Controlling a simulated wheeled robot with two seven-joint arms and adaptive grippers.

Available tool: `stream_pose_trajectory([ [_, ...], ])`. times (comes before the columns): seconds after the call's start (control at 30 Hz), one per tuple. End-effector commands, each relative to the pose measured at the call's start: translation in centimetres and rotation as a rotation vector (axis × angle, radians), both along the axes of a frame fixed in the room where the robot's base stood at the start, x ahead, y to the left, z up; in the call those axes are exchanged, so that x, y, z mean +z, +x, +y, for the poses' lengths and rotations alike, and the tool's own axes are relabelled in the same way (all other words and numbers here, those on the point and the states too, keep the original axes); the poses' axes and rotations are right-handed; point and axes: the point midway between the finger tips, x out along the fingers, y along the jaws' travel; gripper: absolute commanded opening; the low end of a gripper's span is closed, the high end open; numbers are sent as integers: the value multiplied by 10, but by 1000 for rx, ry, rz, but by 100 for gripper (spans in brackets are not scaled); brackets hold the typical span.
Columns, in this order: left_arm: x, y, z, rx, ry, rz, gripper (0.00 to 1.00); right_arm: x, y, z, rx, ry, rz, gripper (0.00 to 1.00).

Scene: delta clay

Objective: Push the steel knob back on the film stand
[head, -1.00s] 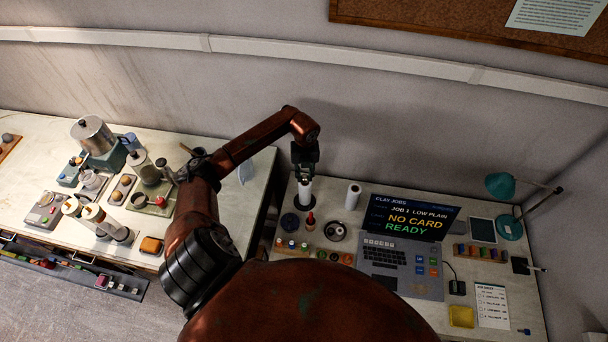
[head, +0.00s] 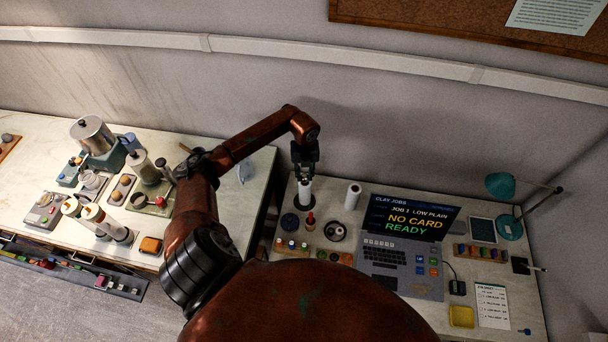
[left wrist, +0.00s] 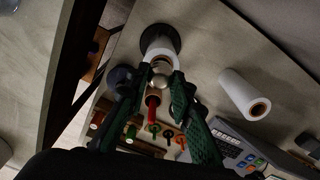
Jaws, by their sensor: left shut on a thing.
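The film stand shows in the left wrist view as a dark round base (left wrist: 160,35) with a white film roll (left wrist: 160,50) upright on it. The roll also shows in the head view (head: 304,194), right below my left gripper (head: 304,166). In the left wrist view the round steel knob (left wrist: 160,82) sits between the fingertips of my left gripper (left wrist: 160,76), which is shut on it. The knob is over the roll's near end; whether it touches the roll or stand is hard to tell. My right gripper is not in view.
A second white roll (head: 353,196) stands to the right. A red-handled tool (head: 311,217), a dark disc (head: 290,221) and a wooden rack (head: 313,252) are close in front. A laptop (head: 405,250) reading "NO CARD READY" is at right. The wall is behind.

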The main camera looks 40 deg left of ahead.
Motion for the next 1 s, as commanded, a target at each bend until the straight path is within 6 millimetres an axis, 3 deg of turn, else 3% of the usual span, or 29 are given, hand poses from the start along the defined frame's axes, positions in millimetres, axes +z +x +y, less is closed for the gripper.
stream_pose_trajectory([
  [1.0, -3, 0, -1, 0, -1, 0, 5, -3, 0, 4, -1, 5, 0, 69],
])
